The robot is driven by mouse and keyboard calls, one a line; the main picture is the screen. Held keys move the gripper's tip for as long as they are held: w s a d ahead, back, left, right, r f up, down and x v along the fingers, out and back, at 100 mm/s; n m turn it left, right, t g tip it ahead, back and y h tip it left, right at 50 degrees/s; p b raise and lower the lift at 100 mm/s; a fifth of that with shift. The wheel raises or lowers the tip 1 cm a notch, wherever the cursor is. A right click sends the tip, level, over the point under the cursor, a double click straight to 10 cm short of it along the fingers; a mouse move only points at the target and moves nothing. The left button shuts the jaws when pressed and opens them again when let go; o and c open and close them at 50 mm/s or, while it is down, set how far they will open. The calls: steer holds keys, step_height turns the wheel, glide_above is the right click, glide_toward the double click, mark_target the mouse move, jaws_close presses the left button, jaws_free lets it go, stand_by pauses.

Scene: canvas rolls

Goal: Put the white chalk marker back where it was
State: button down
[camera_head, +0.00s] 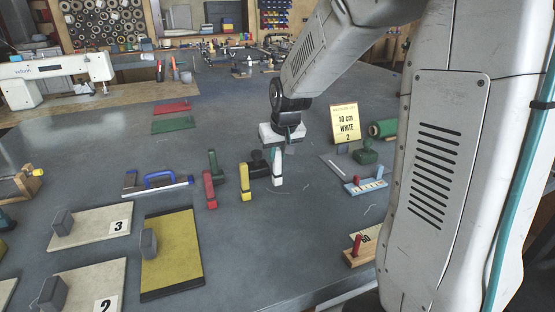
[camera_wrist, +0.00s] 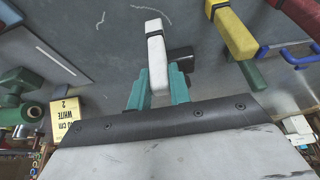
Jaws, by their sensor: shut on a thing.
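The white chalk marker (camera_head: 277,172) is upright below my gripper (camera_head: 279,150) in the head view, to the right of the yellow marker. The white marker also shows in the wrist view (camera_wrist: 156,55), its near end between the teal fingers of my gripper (camera_wrist: 157,97). My gripper is shut on it. Its lower end is close to the table; I cannot tell whether it touches. The yellow marker (camera_head: 244,183) and red marker (camera_head: 209,190) stand to its left in a row. A small black object (camera_head: 258,166) is just behind and left of the white marker.
A green block (camera_head: 213,163) stands behind the red marker. A "40 cm WHITE 2" sign (camera_head: 346,122), green weight (camera_head: 364,153) and light-blue rack (camera_head: 366,187) are right. A blue-handled tool (camera_head: 158,182) and yellow board (camera_head: 171,256) lie left. Grey table (camera_head: 275,235) is clear in front.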

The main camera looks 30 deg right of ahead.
steer(key=shift+f, duration=1.1)
steer(key=shift+f, duration=0.2)
steer(key=c, duration=1.3)
jaws_free()
steer(key=shift+r, duration=0.2)
steer(key=d+v, duration=0.1)
steer(key=v, duration=1.1)
steer(key=s+a+g, duration=0.1)
steer(key=s+a, duration=0.2)
steer(key=s, duration=0.5)
steer(key=s+a+n+g, duration=0.1)
steer(key=s+a, duration=0.3)
steer(key=s, duration=0.5)
steer(key=s+a+n+g+y, duration=0.1)
steer(key=s+a, duration=0.3)
steer(key=s, duration=0.5)
steer(key=shift+a+f, duration=0.2)
steer(key=shift+f, duration=0.2)
